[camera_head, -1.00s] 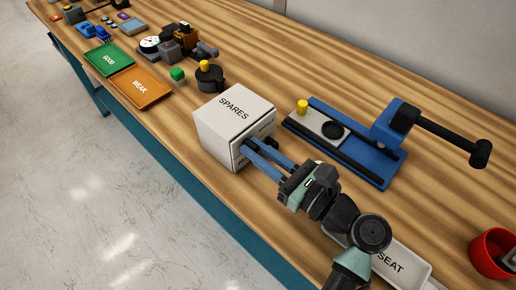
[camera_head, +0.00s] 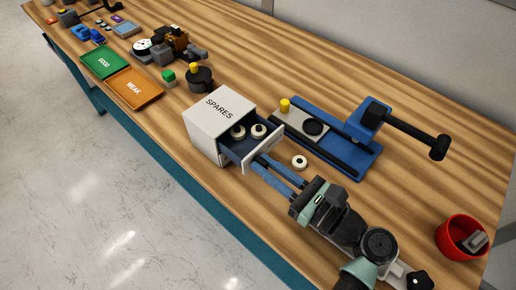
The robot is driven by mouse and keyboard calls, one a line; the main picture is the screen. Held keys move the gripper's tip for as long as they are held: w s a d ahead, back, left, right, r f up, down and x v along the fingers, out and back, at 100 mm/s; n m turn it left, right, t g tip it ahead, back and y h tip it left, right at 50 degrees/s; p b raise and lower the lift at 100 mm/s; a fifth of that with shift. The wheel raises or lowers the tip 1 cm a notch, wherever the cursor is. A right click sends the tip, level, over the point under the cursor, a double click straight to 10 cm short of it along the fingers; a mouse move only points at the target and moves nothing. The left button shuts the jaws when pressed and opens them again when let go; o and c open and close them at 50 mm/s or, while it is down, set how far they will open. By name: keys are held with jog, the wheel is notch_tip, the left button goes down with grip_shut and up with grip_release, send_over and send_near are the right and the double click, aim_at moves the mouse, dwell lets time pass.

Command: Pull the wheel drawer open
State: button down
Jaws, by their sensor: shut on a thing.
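The white SPARES cabinet (camera_head: 207,125) stands on the bench with its wheel drawer (camera_head: 237,152) pulled well out toward the lower right. The drawer has a blue inside and a white front panel (camera_head: 268,152). Two cream wheels with dark centres, one a wheel (camera_head: 238,132) and the other a wheel (camera_head: 258,131), lie in it. My gripper (camera_head: 260,166) has its long blue fingers shut at the drawer front, on its handle. The handle itself is hidden by the fingers.
A loose wheel (camera_head: 299,162) lies on the bench right of the drawer. The blue press fixture (camera_head: 345,150) with a black lever stands behind it. A red cup (camera_head: 462,238) is at right. Green tray (camera_head: 105,60) and orange tray (camera_head: 134,90) lie at left.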

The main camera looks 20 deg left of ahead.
jog(key=shift+v, duration=0.8)
jog(key=shift+a, duration=0.1)
jog(key=c, duration=0.8)
grip_release()
jog(key=shift+c, duration=0.2)
jog(key=v, duration=1.3)
